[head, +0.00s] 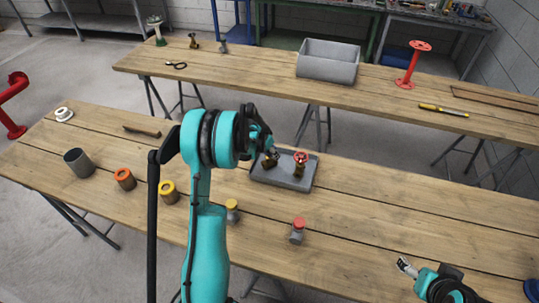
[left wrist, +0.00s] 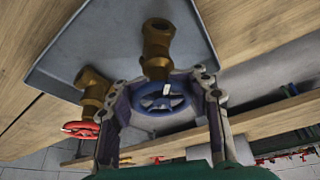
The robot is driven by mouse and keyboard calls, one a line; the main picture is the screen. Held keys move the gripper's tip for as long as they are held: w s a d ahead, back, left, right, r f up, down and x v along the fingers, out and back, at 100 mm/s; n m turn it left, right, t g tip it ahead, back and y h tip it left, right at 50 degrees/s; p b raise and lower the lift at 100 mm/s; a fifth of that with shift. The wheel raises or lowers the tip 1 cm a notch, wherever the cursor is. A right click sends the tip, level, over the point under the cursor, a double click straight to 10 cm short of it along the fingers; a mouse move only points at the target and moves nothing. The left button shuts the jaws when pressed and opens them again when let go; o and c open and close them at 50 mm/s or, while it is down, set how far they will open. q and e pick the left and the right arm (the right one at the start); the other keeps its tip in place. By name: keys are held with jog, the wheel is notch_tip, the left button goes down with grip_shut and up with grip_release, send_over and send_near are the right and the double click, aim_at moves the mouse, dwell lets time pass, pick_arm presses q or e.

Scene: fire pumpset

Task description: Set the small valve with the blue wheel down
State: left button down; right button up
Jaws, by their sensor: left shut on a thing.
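The small brass valve with the blue wheel (left wrist: 160,97) is in my left gripper (left wrist: 160,100), whose fingers are shut around the wheel in the left wrist view. Its brass body (left wrist: 157,45) points away from the gripper, over the grey tray (left wrist: 120,30). In the head view the left gripper (head: 266,150) is mostly behind my arm, at the left part of the tray (head: 290,183). The brass body (head: 270,160) shows just below it. I cannot tell whether it touches the tray. My right gripper (head: 404,265) is over the front right of the table, its opening unclear.
A brass valve with a red wheel (head: 300,163) stands in the tray's right part. A red-topped piece (head: 298,231) and a yellow-topped piece (head: 232,211) stand in front. A grey cup (head: 78,163) is at left. The table right of the tray is clear.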

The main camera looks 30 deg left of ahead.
pick_arm(q)
jog(key=shift+f, duration=0.2)
jog(key=c, duration=0.7)
grip_release()
